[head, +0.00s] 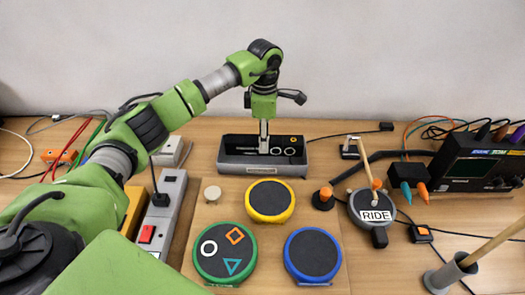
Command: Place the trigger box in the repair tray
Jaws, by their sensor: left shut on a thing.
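The repair tray (250,169) is a dark grey open tray at the back middle of the table. The trigger box (285,143) is black with pale round marks and a small orange spot, and shows inside the tray's outline. My left gripper (264,148) points straight down over the tray and is shut on the trigger box. The gripper hides part of the box, and the front wall hides its lower edge. I cannot tell whether the box touches the tray floor. My right gripper is not in view.
Yellow (270,201), green (225,253) and blue (313,255) round pads lie in front of the tray. A grey RIDE pad (375,215) with a stick stands right. A black instrument (478,160) is far right, a power strip (162,215) left. Cables cross the table.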

